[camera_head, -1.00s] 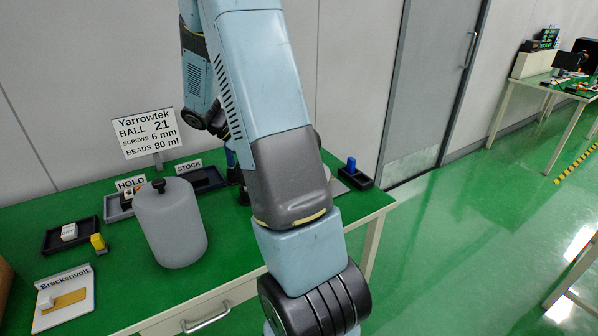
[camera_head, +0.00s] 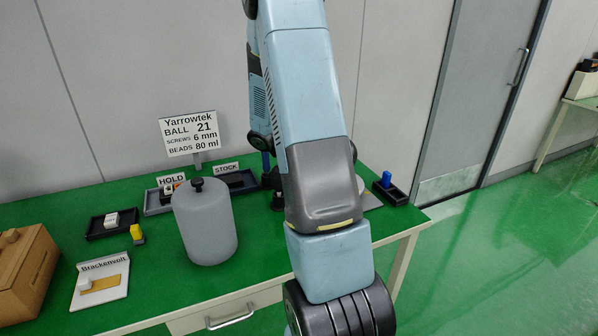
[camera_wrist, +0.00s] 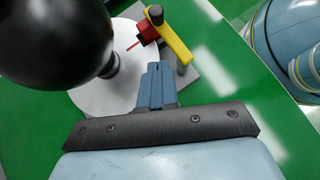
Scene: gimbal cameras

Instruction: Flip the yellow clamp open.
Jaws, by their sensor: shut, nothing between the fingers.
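The yellow clamp (camera_wrist: 170,38) shows in the wrist view as a yellow bar with a black knob at its upper end. A red part (camera_wrist: 146,32) with a thin red pin sits beside it, over a white disc (camera_wrist: 90,95). My gripper (camera_wrist: 156,68) is shut and empty, its blue fingers pointing toward the lower end of the yellow bar. The fingertips look close to the bar; I cannot tell whether they touch. In the head view my arm hides the clamp and the fingers.
A large black ball (camera_wrist: 65,38) fills the upper left of the wrist view, close to my fingers.

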